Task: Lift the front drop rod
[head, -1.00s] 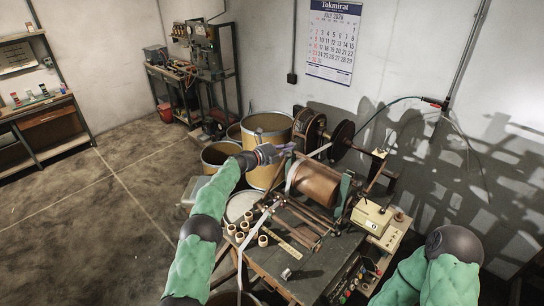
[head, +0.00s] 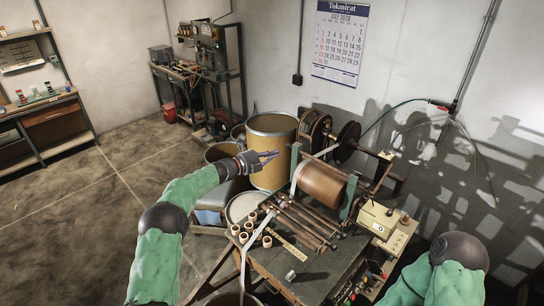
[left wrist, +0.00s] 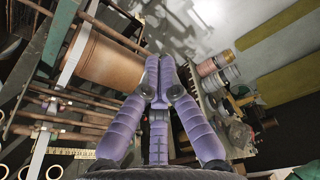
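Several slim brown rods (head: 306,226) lie side by side in front of the copper drum (head: 323,183) on the winding machine. I cannot tell which one is the front drop rod. The rods (left wrist: 75,116) and the drum (left wrist: 103,60) also show at the left of the left wrist view. My left gripper (head: 276,156) is up and to the left of the drum, apart from the rods. It holds nothing that I can see. Its purple fingers (left wrist: 159,62) look close at the far end, but their opening is unclear. My right gripper is out of view.
A tan barrel (head: 268,150) stands behind my left gripper. Small rings (head: 252,233) lie left of the rods beside a pale strip of tape (head: 245,260). A cream meter box (head: 377,218) stands to the right. Floor at left is clear.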

